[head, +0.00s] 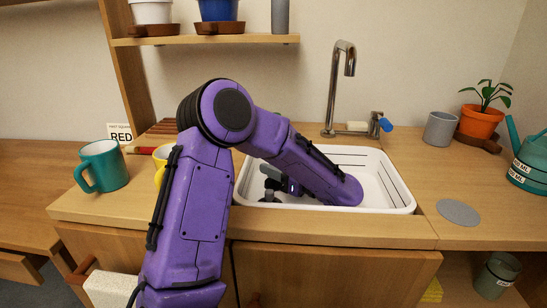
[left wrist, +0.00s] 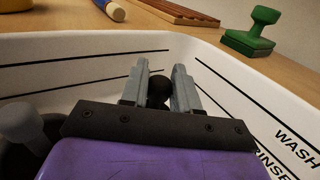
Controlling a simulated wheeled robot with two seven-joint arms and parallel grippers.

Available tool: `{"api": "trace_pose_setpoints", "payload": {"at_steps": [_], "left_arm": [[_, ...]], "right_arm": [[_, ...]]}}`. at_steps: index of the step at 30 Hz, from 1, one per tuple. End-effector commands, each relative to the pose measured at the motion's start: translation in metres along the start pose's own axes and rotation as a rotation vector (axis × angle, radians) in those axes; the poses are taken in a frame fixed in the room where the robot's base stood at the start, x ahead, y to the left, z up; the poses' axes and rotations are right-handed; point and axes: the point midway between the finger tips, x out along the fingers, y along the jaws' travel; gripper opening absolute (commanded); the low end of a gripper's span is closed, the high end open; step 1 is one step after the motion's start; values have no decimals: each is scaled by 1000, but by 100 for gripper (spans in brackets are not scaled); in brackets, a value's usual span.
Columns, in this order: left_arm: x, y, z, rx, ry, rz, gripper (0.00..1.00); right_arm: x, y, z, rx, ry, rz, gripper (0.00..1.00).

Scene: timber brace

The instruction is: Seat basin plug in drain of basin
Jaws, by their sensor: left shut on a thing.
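The white basin (head: 398,190) is set into the wooden counter, and its inner walls with dark lines show in the left wrist view (left wrist: 75,70). My left arm reaches down into it. My left gripper (head: 271,183) is low inside the basin at its left side, partly hidden by my arm. In the left wrist view the gripper (left wrist: 160,72) is shut on a dark rounded thing (left wrist: 158,90), which looks like the basin plug. The plug's underside is hidden. The drain is not visible, so I cannot tell whether the plug touches it. My right gripper is not in view.
The tap (head: 335,90) rises behind the basin, beside a blue-tipped handle (head: 386,124). A teal mug (head: 102,166) and yellow mug (head: 160,167) stand left. A grey disc (head: 458,212), grey cup (head: 440,128) and watering can (head: 530,160) are right. A green stamp-like thing (left wrist: 250,32) is near the rim.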

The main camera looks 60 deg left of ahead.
Motion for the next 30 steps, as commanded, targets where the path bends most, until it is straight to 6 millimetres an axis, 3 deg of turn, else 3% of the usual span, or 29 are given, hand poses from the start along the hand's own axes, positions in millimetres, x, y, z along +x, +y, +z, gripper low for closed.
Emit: {"api": "trace_pose_setpoints", "payload": {"at_steps": [7,8,9,10,20,25,30], "left_arm": [[0,0,-6,0,0,0,0],[0,0,-5,0,0,0,40],[0,0,-5,0,0,0,53],[0,0,-5,0,0,0,60],[0,0,0,-1,0,0,60],[-1,0,35,-7,0,-1,60],[-20,29,74,-5,-2,-2,60]], "right_arm": [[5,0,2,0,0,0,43],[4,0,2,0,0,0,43],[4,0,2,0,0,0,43],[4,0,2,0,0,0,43],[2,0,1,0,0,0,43],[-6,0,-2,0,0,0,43],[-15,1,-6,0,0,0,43]]}}
